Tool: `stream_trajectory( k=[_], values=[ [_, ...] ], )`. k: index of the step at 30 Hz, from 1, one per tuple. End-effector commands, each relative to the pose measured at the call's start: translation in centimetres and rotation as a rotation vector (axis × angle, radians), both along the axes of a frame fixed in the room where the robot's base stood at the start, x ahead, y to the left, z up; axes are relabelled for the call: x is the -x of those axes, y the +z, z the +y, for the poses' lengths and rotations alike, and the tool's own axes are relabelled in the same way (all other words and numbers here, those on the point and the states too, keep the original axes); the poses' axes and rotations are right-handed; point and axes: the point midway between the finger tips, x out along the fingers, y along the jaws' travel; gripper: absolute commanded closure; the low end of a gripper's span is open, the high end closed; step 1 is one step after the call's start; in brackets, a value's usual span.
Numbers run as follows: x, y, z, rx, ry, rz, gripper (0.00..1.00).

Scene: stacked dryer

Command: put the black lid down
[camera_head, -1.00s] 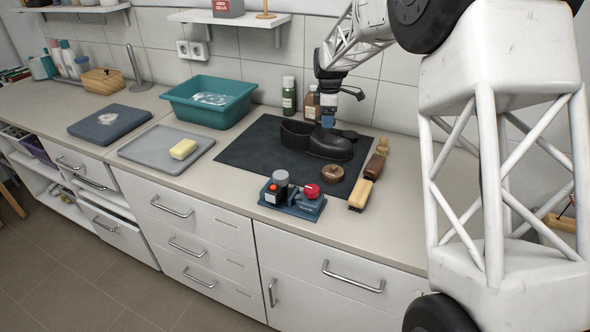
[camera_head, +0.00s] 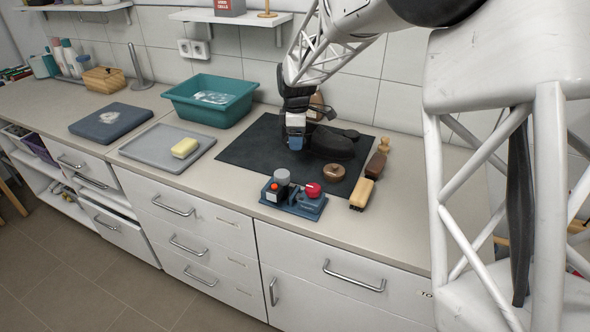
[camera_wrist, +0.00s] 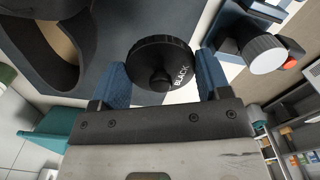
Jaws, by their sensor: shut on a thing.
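The black lid (camera_wrist: 162,62), a ribbed disc with a central knob and the word BLACK on it, is between the two blue fingers of my gripper (camera_wrist: 161,84) in the wrist view. The gripper is shut on it. In the head view my gripper (camera_head: 295,143) is over the dark mat (camera_head: 246,150), in front of the black shoe (camera_head: 333,146); the lid cannot be made out there. The blue holder (camera_head: 303,208) stands at the mat's front edge, below and apart from the gripper in the picture. It carries a grey-topped item (camera_head: 282,177) and a red knob (camera_head: 313,190).
A round brown item (camera_head: 334,172) lies on the mat. Brushes (camera_head: 362,193) lie along its right edge. A grey tray (camera_head: 150,153) with yellow soap (camera_head: 185,148) and a teal basin (camera_head: 236,100) are to the left. Bare counter shows in front of the mat.

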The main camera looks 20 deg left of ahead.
Motion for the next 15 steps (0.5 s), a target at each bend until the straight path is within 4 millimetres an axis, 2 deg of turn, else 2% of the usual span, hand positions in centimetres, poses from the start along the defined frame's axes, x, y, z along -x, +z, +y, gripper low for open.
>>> stream_trajectory(
  k=[5, 15],
  values=[
    [0.0, -1.0, 0.0, 0.002, 0.000, 0.001, 0.52],
    [0.0, -5.4, 0.0, 0.001, 0.000, 0.002, 0.52]
  ],
)
